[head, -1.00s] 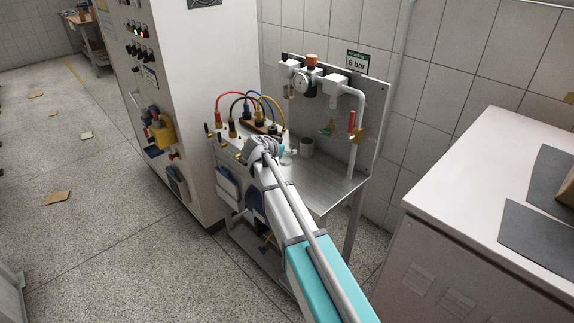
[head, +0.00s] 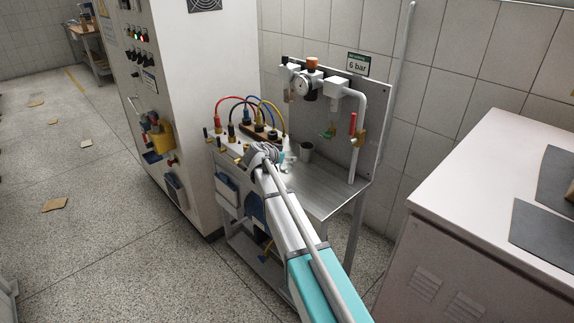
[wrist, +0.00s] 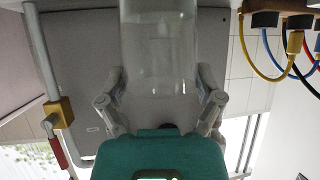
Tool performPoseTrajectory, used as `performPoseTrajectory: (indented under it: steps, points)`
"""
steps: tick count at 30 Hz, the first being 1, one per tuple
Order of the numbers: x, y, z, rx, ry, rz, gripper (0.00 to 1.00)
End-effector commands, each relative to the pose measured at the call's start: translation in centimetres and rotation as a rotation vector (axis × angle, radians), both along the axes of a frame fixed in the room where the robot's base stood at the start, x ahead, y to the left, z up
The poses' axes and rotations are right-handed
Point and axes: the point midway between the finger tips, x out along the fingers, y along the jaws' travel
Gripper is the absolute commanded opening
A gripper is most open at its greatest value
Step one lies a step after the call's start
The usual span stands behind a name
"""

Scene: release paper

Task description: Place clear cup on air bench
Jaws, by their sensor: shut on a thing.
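The clear cup (wrist: 158,45) is between the two fingers of my gripper (wrist: 160,85) in the wrist view, where the scene appears upside down. My gripper is shut on the cup's sides. In the head view my gripper (head: 284,161) is over the bench, partly hidden behind my arm. The air bench (head: 325,190) has a bare metal top under and right of the gripper. I cannot tell whether the cup's base touches it.
The bench's back panel (head: 375,115) carries a gauge, a pipe and a red-handled valve (head: 352,124). Coloured hoses (head: 268,104) stand at the bench's left. A tall white cabinet (head: 195,110) is to the left. A pale cabinet (head: 470,190) with dark sheets is to the right.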

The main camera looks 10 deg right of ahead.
Motion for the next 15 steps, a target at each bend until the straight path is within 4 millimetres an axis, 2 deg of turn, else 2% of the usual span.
performPoseTrajectory:
  steps: [4, 15]
  points:
    - [0.9, -0.1, -1.3, 0.000, 0.000, 0.000, 0.46]
    - [0.6, -0.1, -3.8, 0.000, 0.000, 0.000, 0.46]
